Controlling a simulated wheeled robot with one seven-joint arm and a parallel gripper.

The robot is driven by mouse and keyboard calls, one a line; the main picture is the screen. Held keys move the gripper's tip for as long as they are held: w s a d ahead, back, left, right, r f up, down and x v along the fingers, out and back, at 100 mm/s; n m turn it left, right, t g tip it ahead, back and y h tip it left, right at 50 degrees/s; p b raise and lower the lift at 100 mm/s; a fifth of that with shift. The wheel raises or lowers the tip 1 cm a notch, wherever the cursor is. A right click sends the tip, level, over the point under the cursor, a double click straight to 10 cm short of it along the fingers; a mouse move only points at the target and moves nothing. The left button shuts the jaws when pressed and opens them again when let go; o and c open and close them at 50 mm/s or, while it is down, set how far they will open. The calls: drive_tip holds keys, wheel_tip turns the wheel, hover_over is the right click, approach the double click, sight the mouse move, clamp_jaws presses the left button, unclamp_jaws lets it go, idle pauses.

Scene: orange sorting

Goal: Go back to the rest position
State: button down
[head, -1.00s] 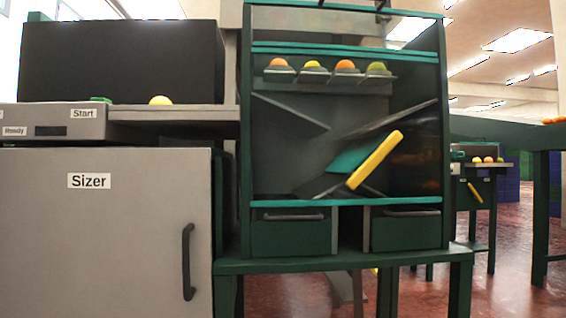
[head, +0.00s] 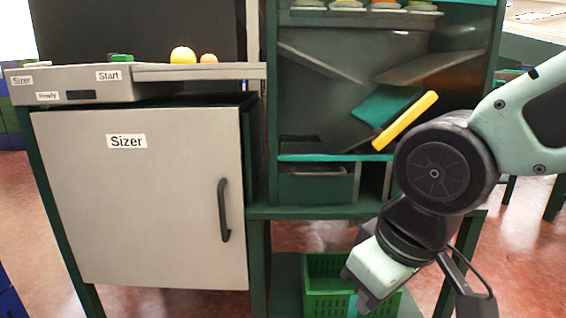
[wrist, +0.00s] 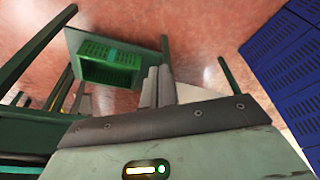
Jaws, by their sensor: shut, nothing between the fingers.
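My gripper (head: 358,292) is at the lower right of the head view, pointing down and left in front of a green crate (head: 325,272). In the wrist view its two grey fingers (wrist: 157,75) are together with nothing between them. My arm crosses the right side of the head view and covers part of the green sorting stand (head: 272,130). In the wrist view the green crate (wrist: 108,65) is beyond and left of the fingers, apart from them.
The grey sizer cabinet (head: 140,210) with a dark handle stands at left. An orange (head: 182,55) and a smaller orange fruit (head: 209,58) sit on its shelf. A yellow lever (head: 405,120) is on the stand. Blue crates (wrist: 285,65) are at right in the wrist view.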

drive_tip(key=s+d+f+g+h+p, duration=0.1)
drive_tip(key=s+d+f+g+p, duration=0.2)
drive_tip(key=s, duration=0.6)
wheel_tip(320, 180, up, 37)
drive_tip(key=p, duration=3.6)
drive_tip(key=shift+w+n, duration=0.2)
drive_tip(key=shift+n, duration=0.1)
drive_tip(key=shift+d, duration=0.1)
